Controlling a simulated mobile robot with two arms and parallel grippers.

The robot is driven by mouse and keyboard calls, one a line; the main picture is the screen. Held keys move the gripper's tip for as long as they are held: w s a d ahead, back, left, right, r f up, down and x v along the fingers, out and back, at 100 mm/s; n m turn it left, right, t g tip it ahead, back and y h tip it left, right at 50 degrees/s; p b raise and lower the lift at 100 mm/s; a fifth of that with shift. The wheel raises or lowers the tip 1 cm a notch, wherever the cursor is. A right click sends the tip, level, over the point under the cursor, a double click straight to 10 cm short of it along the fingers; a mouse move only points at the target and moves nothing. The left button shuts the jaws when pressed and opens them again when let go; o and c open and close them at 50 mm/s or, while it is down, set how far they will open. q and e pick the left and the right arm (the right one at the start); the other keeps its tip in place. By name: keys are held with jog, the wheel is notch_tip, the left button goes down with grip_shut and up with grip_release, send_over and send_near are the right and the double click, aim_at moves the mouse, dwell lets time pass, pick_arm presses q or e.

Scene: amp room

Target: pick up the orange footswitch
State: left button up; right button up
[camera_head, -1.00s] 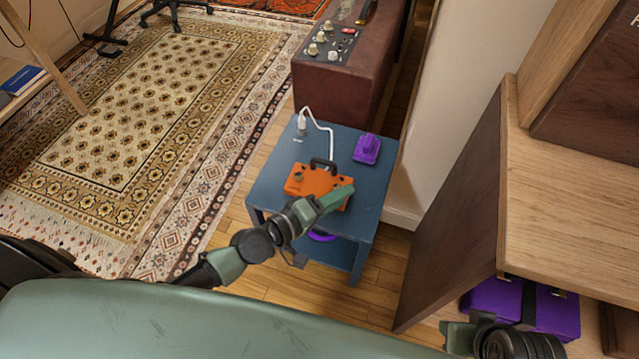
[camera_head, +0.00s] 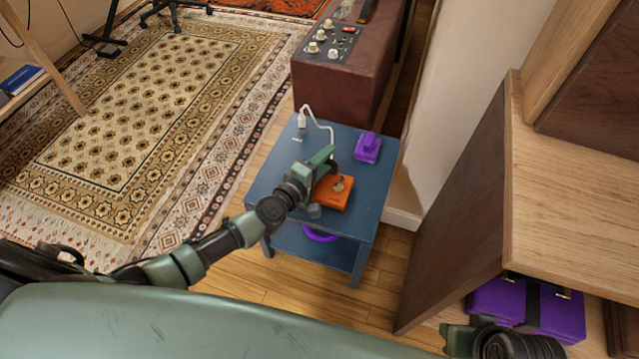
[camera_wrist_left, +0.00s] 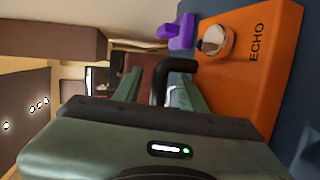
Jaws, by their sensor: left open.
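The orange footswitch (camera_head: 330,196) is a flat orange box on the blue side table (camera_head: 350,240), partly hidden by my left gripper in the head view. In the left wrist view the footswitch (camera_wrist_left: 265,60) shows the word ECHO, a silver knob and a black handle (camera_wrist_left: 160,78). My left gripper (camera_head: 325,158) is open over the handle side. In the left wrist view the gripper's fingers (camera_wrist_left: 158,92) stand on either side of the handle; contact is not clear. Part of my right arm shows at the bottom right, and its jaw state is unclear.
A purple pedal (camera_head: 367,147) sits behind the footswitch on the table. A white cable (camera_head: 318,122) runs beside it. A brown amplifier (camera_head: 345,85) stands behind the table. A wooden shelf unit (camera_head: 450,200) is at right, with a purple case (camera_head: 525,305) below. A rug lies left.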

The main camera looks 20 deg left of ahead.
pick_arm(q)
grip_shut()
dwell(1.4)
jog(key=shift+r, duration=0.1)
